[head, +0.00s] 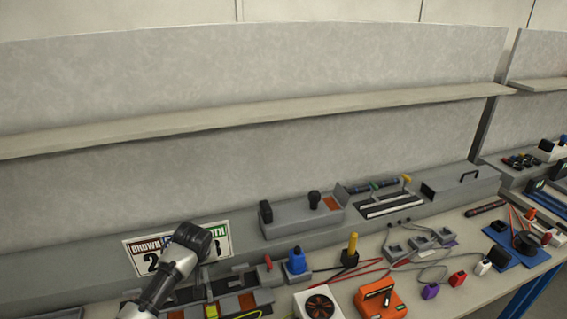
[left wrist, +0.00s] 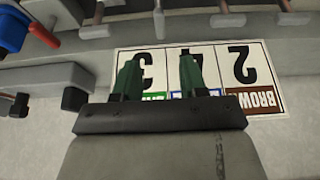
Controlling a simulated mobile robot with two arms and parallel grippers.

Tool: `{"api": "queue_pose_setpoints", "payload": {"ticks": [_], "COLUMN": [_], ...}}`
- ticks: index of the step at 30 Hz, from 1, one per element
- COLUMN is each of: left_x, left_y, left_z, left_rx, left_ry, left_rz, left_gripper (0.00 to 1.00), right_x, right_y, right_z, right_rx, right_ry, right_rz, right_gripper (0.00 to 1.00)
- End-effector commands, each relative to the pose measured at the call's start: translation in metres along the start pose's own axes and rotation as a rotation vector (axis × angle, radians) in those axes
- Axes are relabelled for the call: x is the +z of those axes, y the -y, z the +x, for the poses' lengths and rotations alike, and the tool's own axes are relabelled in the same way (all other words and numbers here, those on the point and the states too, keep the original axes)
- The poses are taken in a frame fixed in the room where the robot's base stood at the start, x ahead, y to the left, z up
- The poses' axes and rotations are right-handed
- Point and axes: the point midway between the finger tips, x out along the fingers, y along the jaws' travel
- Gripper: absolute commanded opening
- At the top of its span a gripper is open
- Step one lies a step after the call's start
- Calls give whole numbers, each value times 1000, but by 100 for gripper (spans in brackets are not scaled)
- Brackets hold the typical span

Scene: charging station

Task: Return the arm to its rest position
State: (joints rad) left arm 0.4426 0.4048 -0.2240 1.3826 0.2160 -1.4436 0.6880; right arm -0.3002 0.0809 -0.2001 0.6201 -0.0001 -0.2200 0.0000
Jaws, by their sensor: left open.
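My left arm (head: 172,275) rises from the bottom left of the head view, with its dark gripper end (head: 200,238) in front of the label card on the back panel. In the left wrist view my left gripper (left wrist: 160,75) has two green fingers set apart, with nothing between them. Its fingertips overlap the white label card (left wrist: 256,97), which has large numbers and coloured name strips and looks upside down there. I cannot tell how far the fingers are from the card. My right gripper is not in view.
A long shelf (head: 260,106) runs along the grey wall. The bench holds a blue connector (head: 297,261), a yellow-topped post (head: 352,248), an orange box (head: 379,299), a fan unit (head: 318,305), and red and black cables. Pegs and a red plug (left wrist: 43,35) line the top of the wrist view.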

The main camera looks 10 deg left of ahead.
Motion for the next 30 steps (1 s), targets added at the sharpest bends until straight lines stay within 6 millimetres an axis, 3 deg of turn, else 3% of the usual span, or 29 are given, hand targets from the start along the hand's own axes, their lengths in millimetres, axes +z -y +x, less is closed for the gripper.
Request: {"api": "queue_pose_setpoints", "payload": {"ticks": [2, 5, 11, 16, 21, 30], "left_x": [9, 40, 149, 227, 268, 306], "left_y": [-2, -6, -10, 2, 17, 39], "left_z": [1, 2, -16, -54, -86, -131], "left_rx": [4, 21, 95, 156, 188, 215], "left_ry": [6, 19, 54, 68, 71, 71], "left_rz": [19, 88, 330, 494, 581, 663], "left_gripper": [43, 43, 43, 43, 43, 43], "right_x": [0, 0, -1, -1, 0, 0], "right_y": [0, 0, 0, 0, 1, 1], "right_z": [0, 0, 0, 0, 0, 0], "right_rx": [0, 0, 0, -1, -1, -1], "right_ry": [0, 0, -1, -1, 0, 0], "right_rz": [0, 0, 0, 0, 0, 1], "right_gripper": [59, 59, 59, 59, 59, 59]}}
